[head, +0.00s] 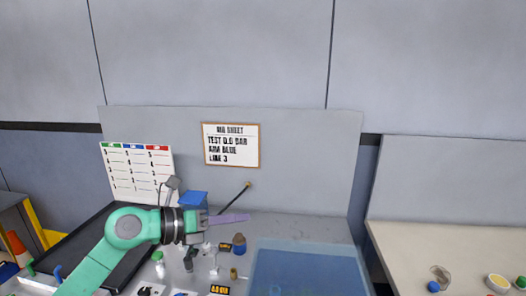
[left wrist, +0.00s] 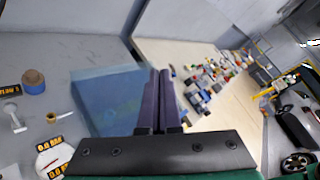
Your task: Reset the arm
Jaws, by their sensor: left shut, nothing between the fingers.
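My left arm comes in from the left in the head view, its green links bent over the bench. My left gripper (head: 232,219) reaches to the right above the bench, with its purple fingers together and nothing between them. In the left wrist view the two dark fingers (left wrist: 160,98) lie side by side, shut, in front of the clear blue tank (left wrist: 100,95). The blue tank also shows in the head view (head: 308,270), below and right of the fingers, apart from them. My right gripper is not in view.
A rig sheet (head: 231,145) hangs on the back panel. A colour-headed chart (head: 137,173) stands left, by a dark tray (head: 85,240). Small fittings and a blue-banded brown pot (head: 239,244) stand on the grey bench. A pale table (head: 460,250) lies right, past a gap.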

